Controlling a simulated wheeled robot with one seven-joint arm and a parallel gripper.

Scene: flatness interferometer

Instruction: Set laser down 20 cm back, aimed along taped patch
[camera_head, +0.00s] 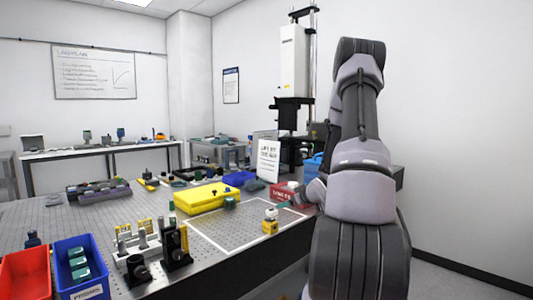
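A patch outlined in white tape (243,246) lies on the perforated optical table (118,215). A small yellow block with a white and dark top (270,224) stands at the patch's right side. I cannot tell for sure which item is the laser. My grey arm comes down at the right and reaches left over the table's right part. My gripper (294,200) is small and partly hidden at the arm's far end, beside a red box with white lettering (283,192). A thin teal piece shows there. Its fingers cannot be made out.
A yellow tray (205,199) lies behind the patch. Mounted optics (174,243), a blue bin (80,266) and a red bin (25,273) stand at the front left. A white sign (268,159) and a tall column instrument (293,65) stand behind. The patch's middle is clear.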

